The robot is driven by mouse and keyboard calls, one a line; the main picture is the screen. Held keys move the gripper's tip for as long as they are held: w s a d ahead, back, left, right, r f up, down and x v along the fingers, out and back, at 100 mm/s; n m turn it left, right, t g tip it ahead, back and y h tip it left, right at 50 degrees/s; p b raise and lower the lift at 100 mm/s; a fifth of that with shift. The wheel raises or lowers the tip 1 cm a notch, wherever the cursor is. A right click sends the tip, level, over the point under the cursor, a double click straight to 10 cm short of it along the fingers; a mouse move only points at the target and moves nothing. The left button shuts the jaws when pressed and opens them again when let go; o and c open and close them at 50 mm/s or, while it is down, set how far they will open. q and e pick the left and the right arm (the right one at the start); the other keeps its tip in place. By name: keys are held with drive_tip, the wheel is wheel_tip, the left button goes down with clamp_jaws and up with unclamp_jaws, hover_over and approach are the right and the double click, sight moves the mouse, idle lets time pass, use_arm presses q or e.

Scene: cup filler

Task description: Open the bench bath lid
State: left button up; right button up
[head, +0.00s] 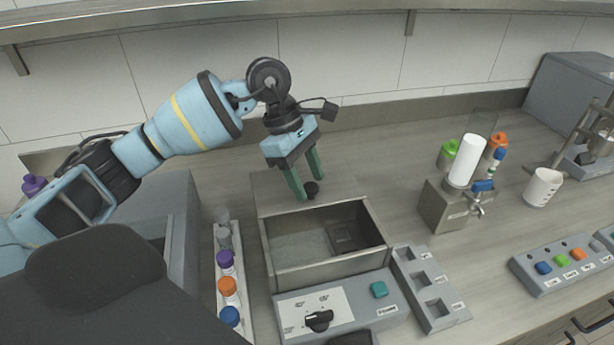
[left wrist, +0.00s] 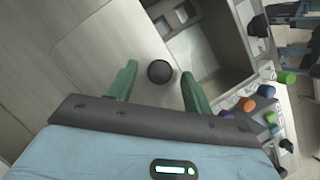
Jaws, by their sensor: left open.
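The bench bath (head: 330,272) is a grey box with a metal-walled basin; its basin shows open from above. Its flat grey lid (head: 268,190) lies behind the basin opening, with a round black knob (head: 312,189) on top. My left gripper (head: 310,187) is open, its green fingers pointing down at the knob. In the left wrist view the knob (left wrist: 160,72) sits between the two spread fingertips, with a gap on each side. The basin also shows in the left wrist view (left wrist: 190,48). My right gripper is not in view.
A rack of capped bottles (head: 227,286) stands left of the bath. The bath's front panel has a black dial (head: 319,320) and a teal button (head: 379,290). A grey slotted block (head: 430,287) sits to the right, with a dispenser (head: 448,203) beyond it.

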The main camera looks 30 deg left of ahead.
use_arm(q)
drive_tip(key=v, duration=0.7)
drive_tip(key=shift+r, duration=0.35)
drive_tip(key=shift+a, duration=0.1)
